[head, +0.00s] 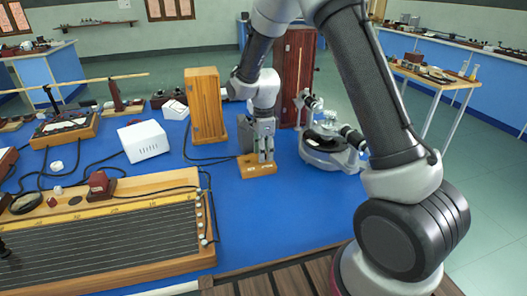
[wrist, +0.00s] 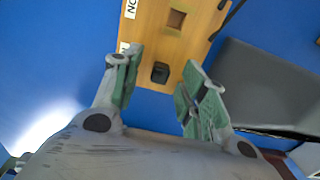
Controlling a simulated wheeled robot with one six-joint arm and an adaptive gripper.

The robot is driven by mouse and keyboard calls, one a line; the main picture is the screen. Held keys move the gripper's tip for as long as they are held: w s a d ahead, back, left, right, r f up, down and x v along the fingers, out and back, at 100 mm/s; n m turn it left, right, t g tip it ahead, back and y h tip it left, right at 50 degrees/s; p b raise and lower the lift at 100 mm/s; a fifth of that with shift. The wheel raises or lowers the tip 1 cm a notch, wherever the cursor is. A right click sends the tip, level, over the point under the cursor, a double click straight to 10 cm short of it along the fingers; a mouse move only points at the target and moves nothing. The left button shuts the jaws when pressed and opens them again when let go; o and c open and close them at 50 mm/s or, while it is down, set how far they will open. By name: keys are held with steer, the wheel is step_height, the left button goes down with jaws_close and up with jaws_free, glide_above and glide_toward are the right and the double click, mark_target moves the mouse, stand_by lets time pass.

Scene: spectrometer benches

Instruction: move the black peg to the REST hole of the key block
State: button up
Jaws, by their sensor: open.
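The key block (head: 257,169) is a small light-wood block on the blue bench, and it also shows in the wrist view (wrist: 150,35). The black peg (wrist: 160,72) sits in the block near one end. An empty square hole (wrist: 176,19) lies further along the block. A white label starting "NO" is beside that hole; a second label by the peg is mostly hidden by a finger. My gripper (head: 264,154) is over the block, pointing down. In the wrist view my gripper (wrist: 160,66) is open, its green-padded fingers on either side of the peg with gaps showing.
A dark grey box (wrist: 265,85) stands close beside the block. The spectrometer (head: 333,145) is to the right, a tall wooden box (head: 206,105) behind left, a white box (head: 143,140) left. A long wired board (head: 100,240) fills the front left. Bench in front of the block is clear.

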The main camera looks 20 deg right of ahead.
step_height(320, 180, up, 12)
stand_by(0.4)
steer(key=s+d+r+n+t, duration=0.1)
steer(key=s+d+r+n, duration=0.3)
steer(key=s, duration=0.6)
steer(key=s+d+r+n+t, duration=0.2)
steer(key=s+d+r+n, duration=0.3)
steer(key=s+n, duration=0.3)
steer(key=s+d+r+n+t, duration=0.1)
steer(key=s+d+r+n, duration=0.3)
steer(key=s, duration=0.9)
steer(key=shift+d+r+n, duration=0.25)
steer(key=shift+d+n, duration=0.65)
steer(key=shift+n, duration=0.1)
